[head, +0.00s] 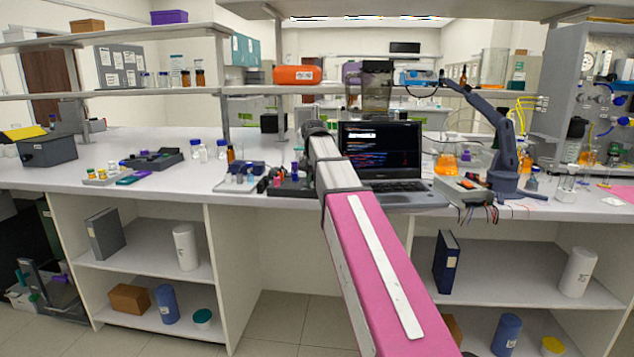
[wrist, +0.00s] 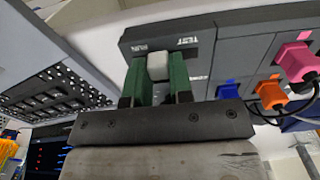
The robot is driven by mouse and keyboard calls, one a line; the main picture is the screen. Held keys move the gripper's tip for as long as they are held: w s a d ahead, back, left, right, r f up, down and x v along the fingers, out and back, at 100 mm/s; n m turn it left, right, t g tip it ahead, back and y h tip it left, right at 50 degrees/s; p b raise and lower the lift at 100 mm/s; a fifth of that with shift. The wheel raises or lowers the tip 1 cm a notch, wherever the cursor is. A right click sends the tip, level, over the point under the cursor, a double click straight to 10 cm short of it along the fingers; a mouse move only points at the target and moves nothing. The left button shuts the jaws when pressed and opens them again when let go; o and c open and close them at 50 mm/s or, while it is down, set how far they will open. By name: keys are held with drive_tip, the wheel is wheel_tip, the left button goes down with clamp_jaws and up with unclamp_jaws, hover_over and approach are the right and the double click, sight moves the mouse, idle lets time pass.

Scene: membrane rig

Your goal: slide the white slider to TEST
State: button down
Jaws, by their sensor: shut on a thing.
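In the wrist view the white slider (wrist: 157,66) stands on the face of a dark grey box (wrist: 230,45). My gripper (wrist: 158,72) is shut on it, with one green finger on each side. The white TEST label (wrist: 187,41) is just beyond the slider, to its right in the picture. A second, smaller label (wrist: 140,48) is to its left, too blurred to read. The slider sits between the two labels. The slot under it is hidden by my fingers. In the head view my arm hides the gripper and slider.
Pink (wrist: 296,62), orange (wrist: 270,94) and blue plugs with cables stick out of the box, right of my gripper. A laptop (head: 380,150) stands on the bench right of my arm, with a dark jointed arm (head: 505,150) farther right. Bottles and trays stand at left.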

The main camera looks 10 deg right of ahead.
sight(305, 187)
drive_tip(key=shift+w+a, duration=0.25)
drive_tip(key=shift+a, duration=0.45)
drive_tip(key=shift+w+a, duration=0.2)
drive_tip(key=shift+a, duration=0.45)
drive_tip(key=c, duration=1)
unclamp_jaws()
drive_tip(key=shift+a, duration=0.1)
wheel_tip(305, 187, up, 11)
drive_tip(key=shift+f, duration=0.1)
